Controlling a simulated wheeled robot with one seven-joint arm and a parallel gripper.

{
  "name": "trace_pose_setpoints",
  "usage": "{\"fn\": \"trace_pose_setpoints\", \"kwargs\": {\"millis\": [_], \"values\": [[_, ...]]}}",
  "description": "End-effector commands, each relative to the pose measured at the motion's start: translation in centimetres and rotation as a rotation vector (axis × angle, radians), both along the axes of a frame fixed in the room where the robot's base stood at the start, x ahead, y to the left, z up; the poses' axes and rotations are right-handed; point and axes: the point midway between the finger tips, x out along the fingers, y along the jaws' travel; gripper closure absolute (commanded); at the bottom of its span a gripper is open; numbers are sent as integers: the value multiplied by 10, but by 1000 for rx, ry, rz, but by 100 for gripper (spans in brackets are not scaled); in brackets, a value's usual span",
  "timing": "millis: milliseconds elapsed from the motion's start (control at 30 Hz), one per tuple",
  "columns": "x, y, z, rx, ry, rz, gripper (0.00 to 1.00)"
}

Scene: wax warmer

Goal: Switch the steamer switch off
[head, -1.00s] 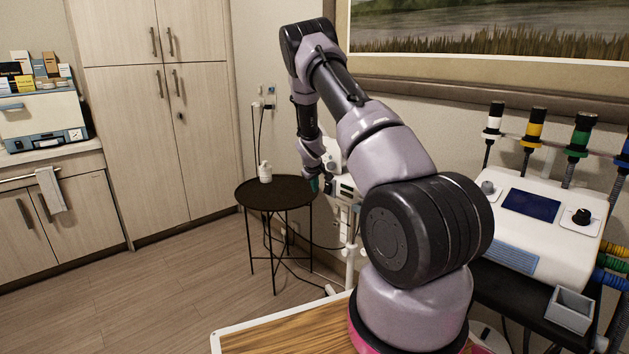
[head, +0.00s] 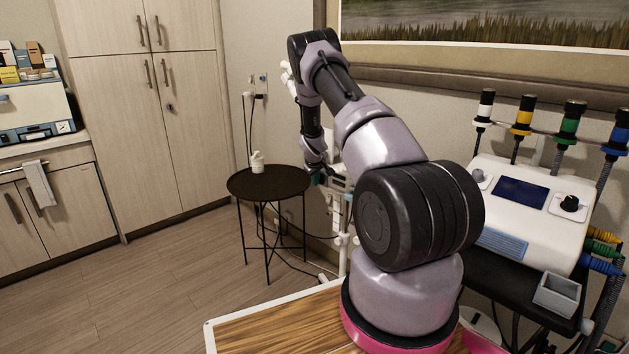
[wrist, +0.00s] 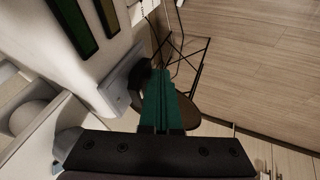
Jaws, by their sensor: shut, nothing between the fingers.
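The white steamer (head: 340,187) stands on a pole beside the small round table, partly hidden behind my arm in the head view. In the wrist view its white body (wrist: 60,38) fills the left side, with long dark panels and a pale raised block (wrist: 121,83) on its face. My gripper (head: 317,180) is at the steamer's left front side. In the wrist view its teal fingers (wrist: 161,78) are together and empty, just right of the pale block. I cannot tell whether they touch it.
A round black table (head: 268,182) with a white bottle (head: 257,162) stands left of the steamer. A cord hangs from the wall outlet. A white machine (head: 530,210) with coloured hoses is at the right. The wooden floor at the left is clear.

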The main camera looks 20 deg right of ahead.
Motion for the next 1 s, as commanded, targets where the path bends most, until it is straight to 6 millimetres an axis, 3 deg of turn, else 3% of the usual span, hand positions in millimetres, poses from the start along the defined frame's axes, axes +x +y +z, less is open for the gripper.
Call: {"fn": "trace_pose_setpoints", "kwargs": {"millis": [600, 1000], "values": [[1, 1, 17, 1, -3, 1, 100], [1, 3, 17, 0, -2, 2, 100]]}}
